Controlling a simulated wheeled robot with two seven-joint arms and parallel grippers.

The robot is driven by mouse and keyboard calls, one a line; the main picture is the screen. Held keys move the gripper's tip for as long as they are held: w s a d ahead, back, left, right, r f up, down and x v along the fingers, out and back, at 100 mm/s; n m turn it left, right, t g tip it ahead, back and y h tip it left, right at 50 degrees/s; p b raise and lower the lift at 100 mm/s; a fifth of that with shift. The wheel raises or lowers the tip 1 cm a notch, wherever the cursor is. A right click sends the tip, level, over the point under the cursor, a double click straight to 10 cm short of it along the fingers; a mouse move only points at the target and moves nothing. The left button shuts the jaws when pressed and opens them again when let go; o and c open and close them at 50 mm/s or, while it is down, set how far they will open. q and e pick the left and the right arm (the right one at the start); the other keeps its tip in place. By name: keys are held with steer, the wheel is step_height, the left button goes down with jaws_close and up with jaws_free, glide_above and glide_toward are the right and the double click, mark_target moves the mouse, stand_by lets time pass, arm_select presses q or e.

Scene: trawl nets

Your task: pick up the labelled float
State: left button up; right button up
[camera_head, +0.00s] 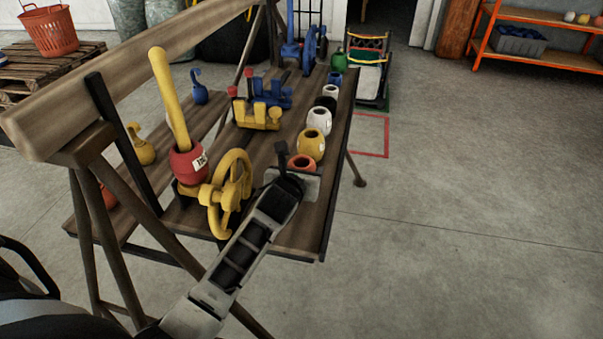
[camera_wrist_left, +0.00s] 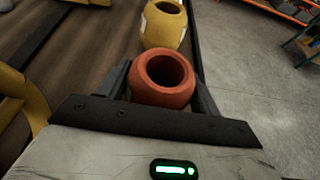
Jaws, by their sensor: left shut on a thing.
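My left gripper (camera_head: 291,178) is shut on an orange-red round float (camera_head: 303,161) with an open top, at the near right end of the wooden rack. In the left wrist view this float (camera_wrist_left: 163,82) sits between the two fingers; I see no label on it. Just behind it stands a yellow float (camera_head: 310,142) with a pale label patch, also in the left wrist view (camera_wrist_left: 163,25). A white float (camera_head: 319,120) stands beyond. A red float (camera_head: 187,167) with a white label sits left, a yellow bar rising from it. My right gripper is out of view.
A yellow handwheel (camera_head: 229,190) stands close left of my left gripper. Yellow (camera_head: 256,118) and blue (camera_head: 271,92) fittings stand farther back. A thick wooden beam (camera_head: 120,70) crosses above the rack's left side.

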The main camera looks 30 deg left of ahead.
mark_target(303, 156)
arm_select(q)
steer(key=shift+r, duration=0.15)
steer(key=shift+r, duration=0.3)
step_height(303, 156, up, 3)
steer(key=shift+a+f+p, duration=0.1)
steer(key=shift+f+p, duration=0.1)
steer(key=shift+p, duration=0.1)
steer(key=w+r+p+v, duration=0.1)
steer(key=r+p+v, duration=0.1)
steer(key=v, duration=1.4)
steer(key=shift+d+r, duration=0.25)
steer(key=shift+r, duration=0.4)
steer(key=shift+s, duration=0.1)
